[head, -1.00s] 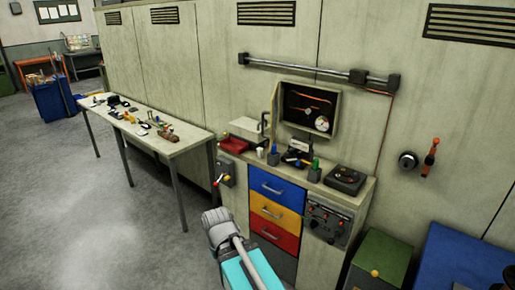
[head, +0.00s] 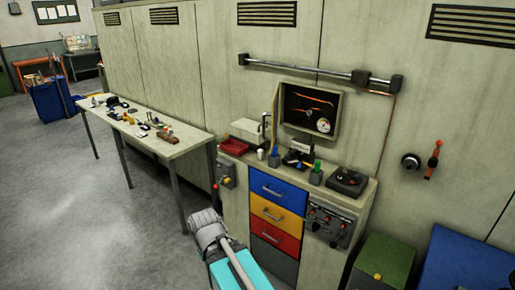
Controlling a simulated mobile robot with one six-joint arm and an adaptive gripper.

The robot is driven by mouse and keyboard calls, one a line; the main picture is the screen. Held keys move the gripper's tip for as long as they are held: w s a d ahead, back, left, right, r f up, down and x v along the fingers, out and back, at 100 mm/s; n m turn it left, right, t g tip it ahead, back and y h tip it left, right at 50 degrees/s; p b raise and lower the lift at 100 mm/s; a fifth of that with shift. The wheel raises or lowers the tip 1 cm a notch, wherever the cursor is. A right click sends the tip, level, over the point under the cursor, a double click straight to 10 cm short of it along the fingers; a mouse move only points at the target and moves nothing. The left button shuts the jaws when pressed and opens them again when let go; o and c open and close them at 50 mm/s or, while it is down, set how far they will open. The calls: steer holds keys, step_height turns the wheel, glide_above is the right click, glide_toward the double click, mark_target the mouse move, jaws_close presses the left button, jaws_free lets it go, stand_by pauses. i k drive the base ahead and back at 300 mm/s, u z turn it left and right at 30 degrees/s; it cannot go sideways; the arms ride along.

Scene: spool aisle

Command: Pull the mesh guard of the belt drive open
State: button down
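I cannot clearly make out a mesh guard or name the belt drive with certainty. An open-fronted wall box (head: 338,98) above the workbench holds orange strips and a round gauge (head: 323,125). A narrow upright panel (head: 275,110) stands at its left edge, like a door swung outward. A dark panel with small fittings (head: 330,222) is on the front of the bench at right, too small to read. My arm shows at the bottom centre, in front of the drawers and well short of the wall box. Its fingertips do not show.
The workbench (head: 362,205) has blue, yellow and red drawers and carries several small items. A long table (head: 180,147) with loose parts stands at left. A green box (head: 385,255) and a blue surface (head: 465,260) are at lower right. The left floor is clear.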

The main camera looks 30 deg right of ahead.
mark_target(271, 115)
steer(key=i, duration=0.9)
steer(key=z, duration=0.05)
